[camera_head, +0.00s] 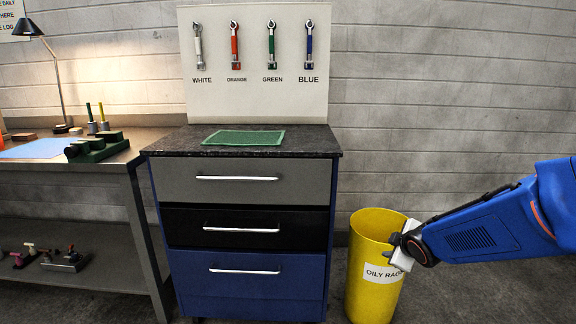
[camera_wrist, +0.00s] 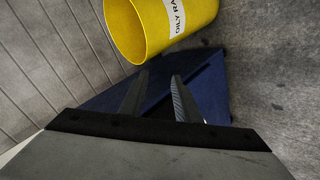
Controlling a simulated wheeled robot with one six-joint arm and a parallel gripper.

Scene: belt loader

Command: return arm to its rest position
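My arm reaches in from the right edge in the head view. My gripper (camera_head: 394,240) is in front of the upper part of the yellow bin and overlaps it in the picture. I cannot tell whether it touches the bin. In the wrist view my gripper (camera_wrist: 160,78) shows two dark fingers apart with nothing between them. The yellow bin (camera_head: 368,285), labelled "OILY RAGS", stands upright on the floor; it also shows at the top of the wrist view (camera_wrist: 150,30).
A drawer cabinet (camera_head: 250,265) with shut drawers and a green mat (camera_head: 244,137) stands left of the bin. Four wrenches hang on the white board (camera_head: 260,100) above. A workbench (camera_head: 128,158) with a lamp is at far left. Floor right of the bin looks clear.

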